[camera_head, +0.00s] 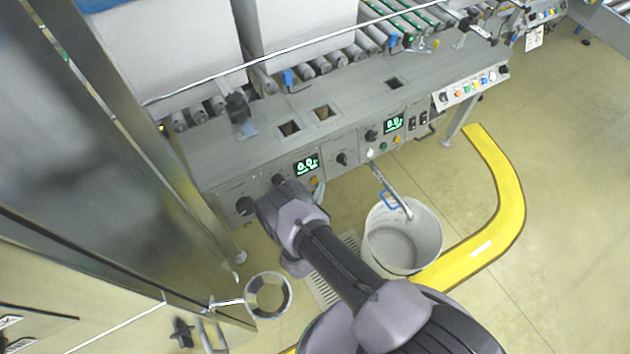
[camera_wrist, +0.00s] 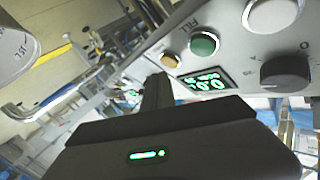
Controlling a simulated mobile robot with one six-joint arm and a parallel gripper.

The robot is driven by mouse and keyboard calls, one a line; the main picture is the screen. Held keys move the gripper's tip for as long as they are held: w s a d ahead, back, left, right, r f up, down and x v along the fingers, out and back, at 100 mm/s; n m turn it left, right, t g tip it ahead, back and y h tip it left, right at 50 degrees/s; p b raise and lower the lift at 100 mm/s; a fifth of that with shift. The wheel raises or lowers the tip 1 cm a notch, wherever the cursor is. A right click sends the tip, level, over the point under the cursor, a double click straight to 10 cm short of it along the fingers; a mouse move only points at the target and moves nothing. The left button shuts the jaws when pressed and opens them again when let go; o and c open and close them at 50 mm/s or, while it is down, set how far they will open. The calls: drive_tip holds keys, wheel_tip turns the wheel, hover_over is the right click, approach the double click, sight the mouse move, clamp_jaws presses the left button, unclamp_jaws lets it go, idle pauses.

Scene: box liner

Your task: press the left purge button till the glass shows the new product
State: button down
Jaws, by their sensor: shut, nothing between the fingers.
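The grey control panel (camera_head: 330,143) runs along the front of the machine. It holds a left green display (camera_head: 307,165) and a right one (camera_head: 393,122), with knobs and coloured buttons. In the wrist view a large white button (camera_wrist: 273,13), a green button (camera_wrist: 204,43), an amber button (camera_wrist: 171,60) and a black knob (camera_wrist: 286,72) show. I cannot tell which is the left purge button. My gripper (camera_wrist: 157,86) is shut and empty, close to the panel; in the head view my wrist covers part of the panel's left section. I cannot make out a sight glass or its contents.
A white bucket (camera_head: 403,237) stands below a spout pipe (camera_head: 393,190) with a blue handle. A small round vessel (camera_head: 267,296) is at lower left. A tall metal cabinet (camera_head: 110,130) stands close on the left. Yellow floor marking (camera_head: 503,200) borders clear floor on the right.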

idle(0.6)
drive_tip(key=shift+w+a+f, duration=0.15)
drive_tip(key=shift+w+a, duration=0.05)
drive_tip(key=shift+w, duration=0.15)
drive_tip(key=shift+w+a+f, duration=0.15)
drive_tip(key=shift+w+a, duration=0.05)
drive_tip(key=shift+w, duration=0.05)
idle(0.5)
idle(0.4)
drive_tip(key=shift+s+d+r+p, duration=0.35)
drive_tip(key=shift+s+p, duration=0.25)
drive_tip(key=shift+p, duration=0.25)
drive_tip(key=s+d+p, duration=0.1)
drive_tip(key=s+d+r+p, duration=0.1)
drive_tip(key=p, duration=0.1)
drive_tip(key=s+p, duration=0.1)
drive_tip(key=s, duration=0.1)
drive_tip(key=shift+d+r+p, duration=0.25)
drive_tip(key=shift+d+p, duration=0.1)
drive_tip(key=shift+d, duration=0.05)
